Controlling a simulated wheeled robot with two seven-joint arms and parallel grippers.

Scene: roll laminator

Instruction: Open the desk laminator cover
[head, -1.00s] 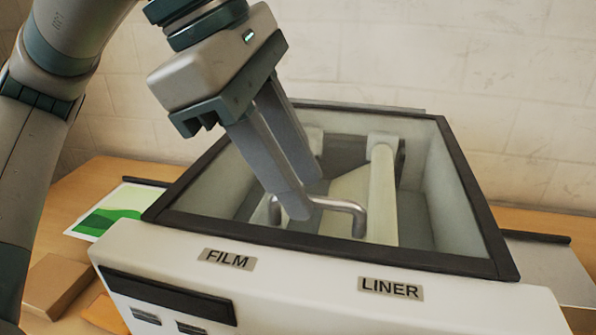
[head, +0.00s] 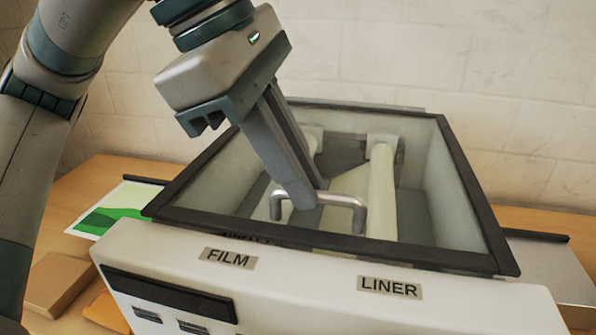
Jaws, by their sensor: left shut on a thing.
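The laminator (head: 180,258) is a pale box with FILM and LINER labels on its front. Its cover (head: 474,200) is a dark rectangular frame around a clear pane, lying over the top opening. A grey U-shaped handle (head: 345,201) stands near the cover's front edge. My left gripper (head: 304,200) reaches down from the upper left and is shut on the handle's bar near its left half. Its fingers hide part of the bar. The cover looks down, but a slight lift is hard to tell. My right gripper is not in view.
Pale rollers (head: 382,190) show inside the laminator. A sheet with a green print (head: 112,212) lies at left on the wooden table, with a brown block (head: 58,283) in front of it. A grey tray (head: 545,262) extends at right. A pale block wall stands behind.

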